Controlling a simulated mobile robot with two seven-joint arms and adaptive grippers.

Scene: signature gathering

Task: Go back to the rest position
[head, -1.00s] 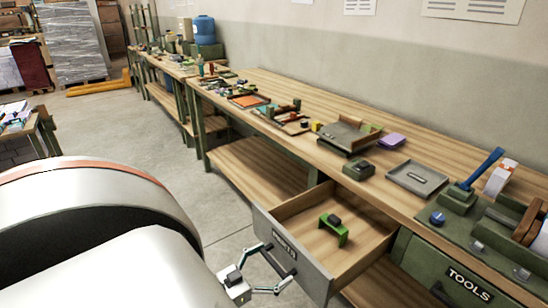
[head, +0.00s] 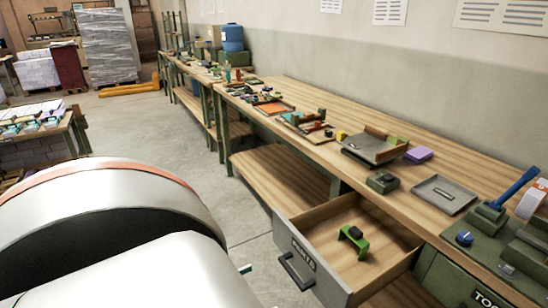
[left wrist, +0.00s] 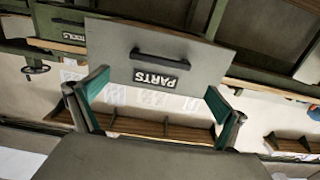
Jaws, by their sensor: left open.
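My left gripper (left wrist: 156,82) is open and empty in the left wrist view, its two green-padded fingers spread apart. Beyond them is the grey front of the PARTS drawer (left wrist: 110,45), seen upside down, with its dark handle (left wrist: 160,58). The gripper is apart from the handle. In the head view only a small tip of the gripper (head: 245,268) shows past my white arm, left of the drawer. The drawer (head: 296,243) is pulled open and holds a green and black part (head: 354,240). My right gripper is not in view.
A long wooden workbench (head: 300,90) runs along the wall with trays and tools on it. A dark green TOOLS drawer (head: 455,280) is at the lower right. Another table (head: 60,130) stands at the left. The concrete floor (head: 160,130) between is clear.

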